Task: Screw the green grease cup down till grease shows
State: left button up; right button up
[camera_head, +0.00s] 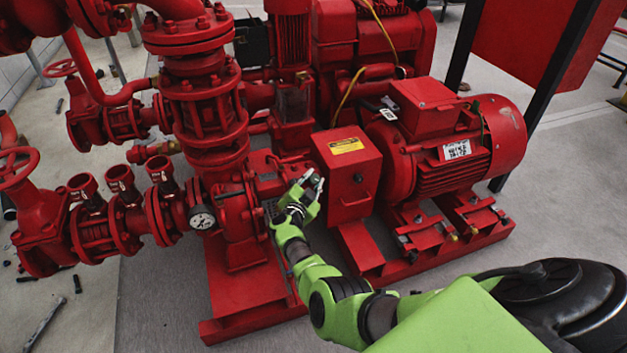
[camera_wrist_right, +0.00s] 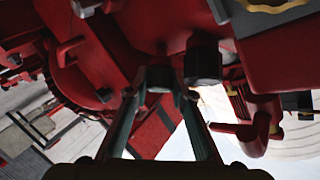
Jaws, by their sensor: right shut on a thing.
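My right gripper (camera_head: 312,181) reaches in from the lower right, beside the red box-shaped guard between pump and motor. Its fingers (camera_wrist_right: 163,88) are shut on a small cap, taken as the grease cup (camera_wrist_right: 158,77), which sits against the red pump housing. The cup looks dark in the right wrist view and its green colour does not show. In the head view the fingers mostly hide it. No grease can be made out. A second dark round fitting (camera_wrist_right: 203,62) stands just to the right of the fingers, apart from them. My left gripper is not in view.
The red guard box (camera_head: 347,172) with a yellow label stands close to the right of my gripper. The red motor (camera_head: 455,150) is farther right. A pressure gauge (camera_head: 202,218) and red valves (camera_head: 100,215) are to the left. Grey floor is free in front.

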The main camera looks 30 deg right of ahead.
jog(key=o, duration=0.8)
jog(key=shift+o, duration=0.2)
